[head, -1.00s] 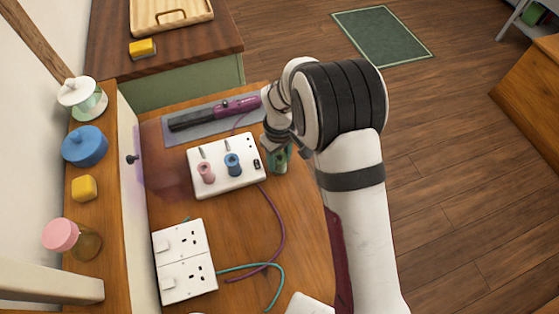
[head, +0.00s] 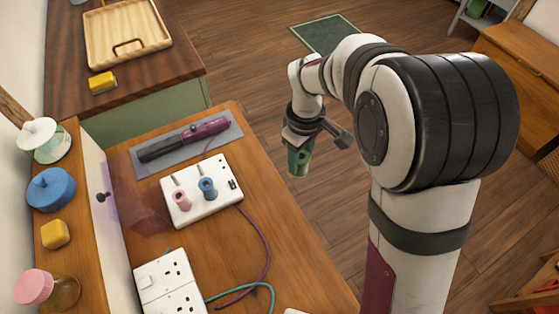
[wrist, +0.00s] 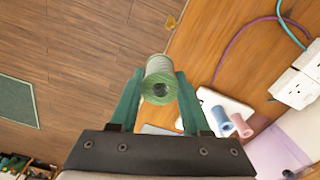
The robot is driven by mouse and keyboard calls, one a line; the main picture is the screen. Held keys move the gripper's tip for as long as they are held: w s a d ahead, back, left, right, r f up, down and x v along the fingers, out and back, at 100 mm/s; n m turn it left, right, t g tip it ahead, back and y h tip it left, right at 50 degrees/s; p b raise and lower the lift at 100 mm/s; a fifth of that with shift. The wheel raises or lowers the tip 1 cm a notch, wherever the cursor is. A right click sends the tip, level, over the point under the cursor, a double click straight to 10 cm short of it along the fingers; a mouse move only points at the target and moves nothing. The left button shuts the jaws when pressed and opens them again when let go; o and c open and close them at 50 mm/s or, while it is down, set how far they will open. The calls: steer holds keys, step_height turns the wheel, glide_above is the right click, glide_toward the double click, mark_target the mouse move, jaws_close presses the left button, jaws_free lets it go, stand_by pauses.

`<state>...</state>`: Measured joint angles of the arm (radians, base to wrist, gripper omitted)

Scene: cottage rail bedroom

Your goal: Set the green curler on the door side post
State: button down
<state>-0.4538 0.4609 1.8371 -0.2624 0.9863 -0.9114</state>
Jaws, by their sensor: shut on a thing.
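My gripper (head: 301,143) is shut on the green curler (head: 298,164), a hollow ribbed tube. In the wrist view the green curler (wrist: 160,80) sits between the two green fingers, its open end facing the camera. In the head view it hangs right of the white post box (head: 202,190), apart from it, with floor behind. The box has two bare slim posts (head: 198,168) at its back. A pink curler (head: 181,200) and a blue curler (head: 208,188) stand at its front. I cannot tell which post is the door side one.
A grey mat (head: 217,129) with a purple and black styling wand (head: 185,139) lies behind the box. A white socket block (head: 168,283) and cables are in front. Jars line the left shelf. Open floor (head: 262,90) lies right of the table.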

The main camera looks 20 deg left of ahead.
steer(key=shift+n, duration=0.4)
steer(key=s+a, duration=0.1)
steer(key=a, duration=0.7)
steer(key=s+a+r, duration=0.1)
steer(key=a, duration=0.8)
steer(key=s+a, duration=0.2)
steer(key=a, duration=0.6)
steer(key=shift+a+r, duration=0.15)
steer(key=shift+r, duration=0.15)
steer(key=shift+f, duration=0.15)
steer(key=shift+w+f, duration=0.1)
steer(key=shift+f, duration=1.85)
steer(key=shift+f, duration=0.1)
steer(key=shift+f, duration=1.3)
steer(key=shift+f, duration=0.15)
steer(key=shift+f, duration=0.6)
